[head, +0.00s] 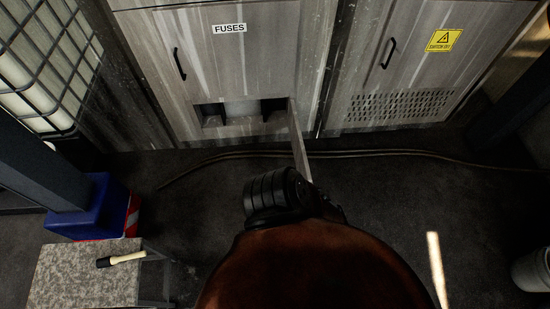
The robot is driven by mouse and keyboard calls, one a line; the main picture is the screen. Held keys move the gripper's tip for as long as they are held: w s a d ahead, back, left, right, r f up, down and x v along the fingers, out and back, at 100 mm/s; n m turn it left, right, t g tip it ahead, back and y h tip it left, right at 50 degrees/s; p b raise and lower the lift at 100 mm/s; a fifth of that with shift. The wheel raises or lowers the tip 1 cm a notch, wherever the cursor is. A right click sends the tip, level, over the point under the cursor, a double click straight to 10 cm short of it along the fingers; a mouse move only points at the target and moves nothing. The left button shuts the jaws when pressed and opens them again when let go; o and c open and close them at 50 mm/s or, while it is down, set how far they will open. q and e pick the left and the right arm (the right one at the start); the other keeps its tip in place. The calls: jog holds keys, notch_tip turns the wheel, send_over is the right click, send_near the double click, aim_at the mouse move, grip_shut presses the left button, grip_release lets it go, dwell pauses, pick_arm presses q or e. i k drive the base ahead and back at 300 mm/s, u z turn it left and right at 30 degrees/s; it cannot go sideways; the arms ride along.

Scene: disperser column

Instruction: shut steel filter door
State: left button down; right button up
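The steel filter door (299,142) is a small grey panel low on the cabinet marked FUSES. It stands open, swung outward from the right side of a low opening (240,112), and I see it nearly edge-on. Dark recesses show inside the opening, with a lighter block between them. The door's near end comes close to a black ribbed part of my own body in the picture; I cannot tell whether they touch. Neither of my grippers can be made out in the head view.
A cable (400,153) runs across the dark floor before the cabinets. At left are a blue box (95,207), a small table (75,280) with a brush-like tool (121,260), and a caged tank (40,70). A grey cylinder (533,270) stands at right.

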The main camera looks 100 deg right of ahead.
aim_at(304, 154)
jog(key=u, duration=0.05)
jog(key=k, duration=2.4)
jog(key=z, duration=1.4)
